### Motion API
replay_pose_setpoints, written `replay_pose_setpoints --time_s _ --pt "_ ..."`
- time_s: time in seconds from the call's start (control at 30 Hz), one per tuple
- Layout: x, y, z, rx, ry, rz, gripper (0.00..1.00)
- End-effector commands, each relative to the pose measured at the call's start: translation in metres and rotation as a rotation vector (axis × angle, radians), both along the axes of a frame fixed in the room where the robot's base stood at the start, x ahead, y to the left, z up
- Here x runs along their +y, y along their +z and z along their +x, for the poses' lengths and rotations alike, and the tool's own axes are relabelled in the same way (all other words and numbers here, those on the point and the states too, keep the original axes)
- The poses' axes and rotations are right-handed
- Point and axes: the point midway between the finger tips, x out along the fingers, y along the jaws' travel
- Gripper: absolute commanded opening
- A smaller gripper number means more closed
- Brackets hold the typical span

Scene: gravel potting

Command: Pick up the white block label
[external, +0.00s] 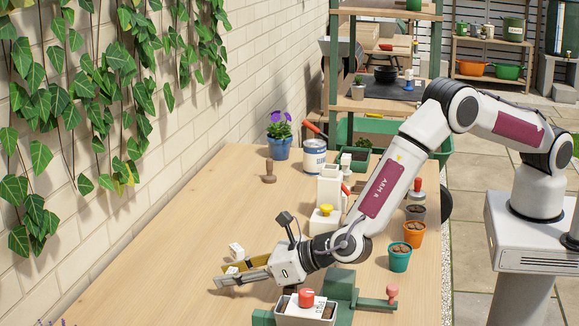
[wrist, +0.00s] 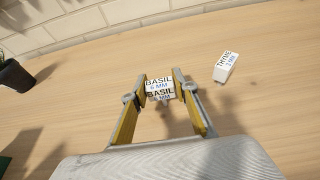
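A white block label reading BASIL 6 MM (wrist: 160,88) sits between the two fingertips of my gripper (wrist: 161,85) in the wrist view. The fingers press against its left and right sides with no clear gap. In the external view my gripper (external: 240,273) reaches left, low over the wooden table, and the block mostly hides between the fingers. A second white block label, reading THYME 3 MM (wrist: 226,66), lies to the right of the gripper in the wrist view. It also shows just behind the fingers in the external view (external: 236,250). Whether the basil block touches the table is unclear.
A grey tray (external: 290,320) with a red-knobbed item and a white label stands by my wrist, beside a green fixture (external: 342,287). Teal (external: 400,260) and orange (external: 414,236) pots stand right. A blue flower pot (external: 279,148) stands at the back. The left of the table is clear.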

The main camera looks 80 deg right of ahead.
Motion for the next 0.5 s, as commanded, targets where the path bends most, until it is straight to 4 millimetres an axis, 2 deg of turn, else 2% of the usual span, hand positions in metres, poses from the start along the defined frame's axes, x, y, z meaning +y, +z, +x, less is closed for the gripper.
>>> replay_pose_setpoints --time_s 0.5 --pt "0.0001 0.0035 0.0002 -0.001 0.000 0.001 0.13"
